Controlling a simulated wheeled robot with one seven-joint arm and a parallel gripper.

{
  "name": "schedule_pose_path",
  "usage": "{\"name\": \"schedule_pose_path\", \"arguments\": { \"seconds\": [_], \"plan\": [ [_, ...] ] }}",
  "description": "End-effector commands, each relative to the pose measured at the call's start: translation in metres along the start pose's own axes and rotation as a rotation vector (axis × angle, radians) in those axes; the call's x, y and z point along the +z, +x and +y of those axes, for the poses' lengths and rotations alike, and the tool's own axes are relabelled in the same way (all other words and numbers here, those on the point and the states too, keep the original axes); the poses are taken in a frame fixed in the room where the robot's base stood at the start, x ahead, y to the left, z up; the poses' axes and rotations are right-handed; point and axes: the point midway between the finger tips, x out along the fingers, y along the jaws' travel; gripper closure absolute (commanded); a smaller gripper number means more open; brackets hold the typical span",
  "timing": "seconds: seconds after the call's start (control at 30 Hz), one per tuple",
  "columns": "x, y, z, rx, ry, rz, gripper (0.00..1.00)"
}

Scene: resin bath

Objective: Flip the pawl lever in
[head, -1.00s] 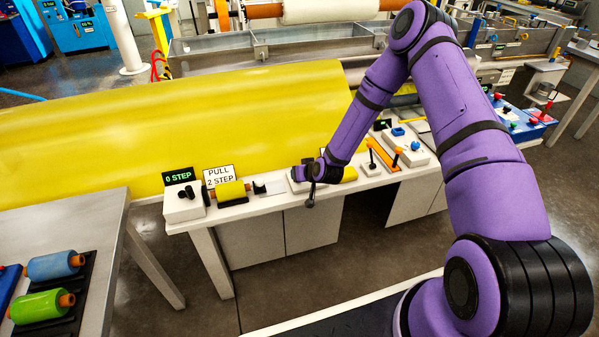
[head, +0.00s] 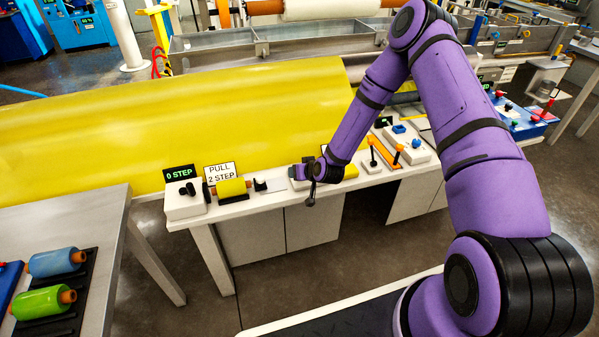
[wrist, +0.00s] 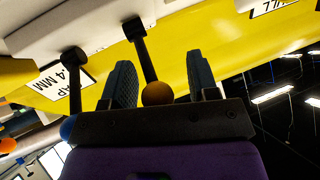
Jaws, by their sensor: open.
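In the wrist view my gripper (wrist: 164,82) has its two dark ribbed fingers apart. A black lever (wrist: 143,52) with an orange-brown ball knob (wrist: 157,93) reaches down between them, with visible room beside the knob. A second black lever (wrist: 76,84) with a blue knob (wrist: 68,128) is left of the fingers, outside them. No label shows which one is the pawl lever. In the head view my gripper (head: 305,172) is at the front of the white bench (head: 262,205); my wrist hides most of the lever unit there.
A "PULL 2 STEP" sign (head: 220,172), a "0 STEP" display (head: 179,172) and a yellow roller (head: 232,188) stand left of my gripper. An orange lever (head: 384,156) and a blue-knobbed box (head: 399,129) are to the right. A large yellow sheet (head: 200,110) runs behind the bench.

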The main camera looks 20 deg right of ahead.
Motion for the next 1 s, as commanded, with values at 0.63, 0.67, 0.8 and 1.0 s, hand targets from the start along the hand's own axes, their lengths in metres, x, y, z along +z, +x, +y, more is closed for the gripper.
{"name": "schedule_pose_path", "arguments": {
  "seconds": [0.63, 0.67, 0.8, 1.0],
  "plan": [
    [0.0, -0.097, -0.001, -0.002, -0.001, -0.001, 0.46],
    [0.0, -0.099, -0.001, -0.002, -0.001, 0.0, 0.46],
    [0.0, -0.105, -0.001, -0.002, -0.001, 0.0, 0.46],
    [0.0, -0.106, -0.001, -0.002, -0.001, 0.0, 0.46]
  ]
}}
